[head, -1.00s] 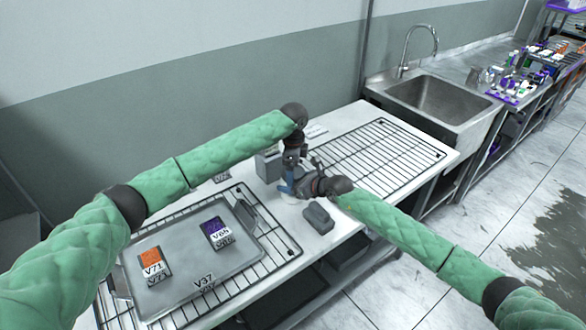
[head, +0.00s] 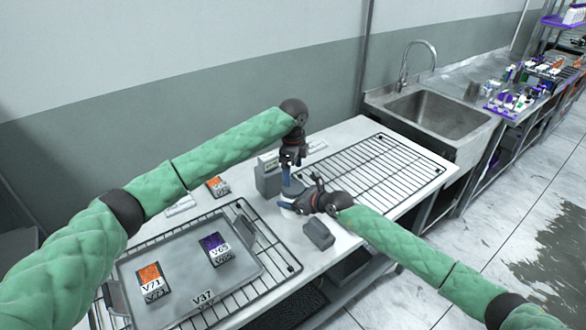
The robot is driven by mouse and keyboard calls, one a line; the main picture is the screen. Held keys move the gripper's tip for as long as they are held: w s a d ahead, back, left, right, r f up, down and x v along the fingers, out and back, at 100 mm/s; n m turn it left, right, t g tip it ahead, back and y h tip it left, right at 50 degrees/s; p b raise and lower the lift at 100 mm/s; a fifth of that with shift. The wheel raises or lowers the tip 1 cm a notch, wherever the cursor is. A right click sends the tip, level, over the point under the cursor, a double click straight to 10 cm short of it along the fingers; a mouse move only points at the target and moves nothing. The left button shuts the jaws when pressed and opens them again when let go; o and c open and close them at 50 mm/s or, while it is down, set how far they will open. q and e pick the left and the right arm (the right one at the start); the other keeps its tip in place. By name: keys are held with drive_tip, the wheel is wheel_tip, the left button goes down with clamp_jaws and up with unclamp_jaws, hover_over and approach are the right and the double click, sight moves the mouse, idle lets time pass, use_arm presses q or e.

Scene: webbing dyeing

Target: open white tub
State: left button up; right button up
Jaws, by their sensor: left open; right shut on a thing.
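The white tub (head: 289,213) stands on the white table, mostly hidden behind my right gripper, so its lid cannot be made out. My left gripper (head: 286,180) points down just above the tub and the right gripper.
A grey box (head: 268,178) stands close behind the grippers, and a dark grey block (head: 319,234) lies in front. A metal tray (head: 190,295) with orange and purple packs sits on the left rack. The right wire rack (head: 385,165) is empty.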

sight(293, 187)
use_arm(q)
drive_tip(key=shift+r+m, duration=0.8)
drive_tip(key=shift+m, duration=0.3)
drive_tip(key=shift+f, duration=3.9)
drive_tip(key=c, duration=1)
drive_tip(key=n, duration=0.6)
drive_tip(key=shift+r+n, duration=0.1)
drive_tip(key=shift+n, duration=0.2)
drive_tip(key=o, duration=1.1)
